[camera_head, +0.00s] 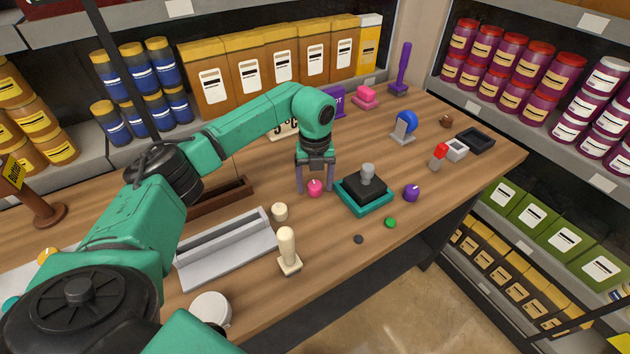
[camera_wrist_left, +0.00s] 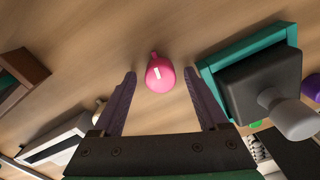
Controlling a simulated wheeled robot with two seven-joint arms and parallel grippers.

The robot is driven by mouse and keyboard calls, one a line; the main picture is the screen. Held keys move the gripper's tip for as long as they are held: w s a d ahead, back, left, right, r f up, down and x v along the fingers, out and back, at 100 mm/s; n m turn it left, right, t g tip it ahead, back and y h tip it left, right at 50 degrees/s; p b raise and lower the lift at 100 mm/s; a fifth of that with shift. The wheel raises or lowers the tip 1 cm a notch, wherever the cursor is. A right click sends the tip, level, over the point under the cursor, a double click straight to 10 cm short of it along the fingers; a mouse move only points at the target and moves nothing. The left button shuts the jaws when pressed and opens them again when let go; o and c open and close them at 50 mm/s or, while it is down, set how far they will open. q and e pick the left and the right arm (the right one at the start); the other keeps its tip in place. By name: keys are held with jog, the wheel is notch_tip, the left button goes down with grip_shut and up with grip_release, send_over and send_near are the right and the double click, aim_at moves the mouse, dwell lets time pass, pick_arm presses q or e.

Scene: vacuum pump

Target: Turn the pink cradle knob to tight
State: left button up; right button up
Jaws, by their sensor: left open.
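The pink knob (camera_head: 315,187) is a small round knob on the wooden counter, just left of the teal-based black block. In the left wrist view the pink knob (camera_wrist_left: 160,74) shows a white mark on its top and a small nub at its far side. My left gripper (camera_head: 314,188) is open, pointing down over the knob, with one finger on each side. In the wrist view the left gripper (camera_wrist_left: 160,80) has visible gaps between both fingers and the knob. Whether the fingertips are level with the knob is hard to tell. My right gripper is not in view.
The teal base (camera_head: 347,197) with its black block and grey knob stands close to the right finger. A purple knob (camera_head: 411,193) and green button (camera_head: 390,222) lie further right. A grey tray (camera_head: 222,256), cream knob (camera_head: 279,211) and cream handle (camera_head: 288,250) are to the left and front.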

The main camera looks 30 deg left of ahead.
pick_arm(q)
jog(key=c, duration=0.4)
jog(key=shift+w, duration=0.1)
grip_shut()
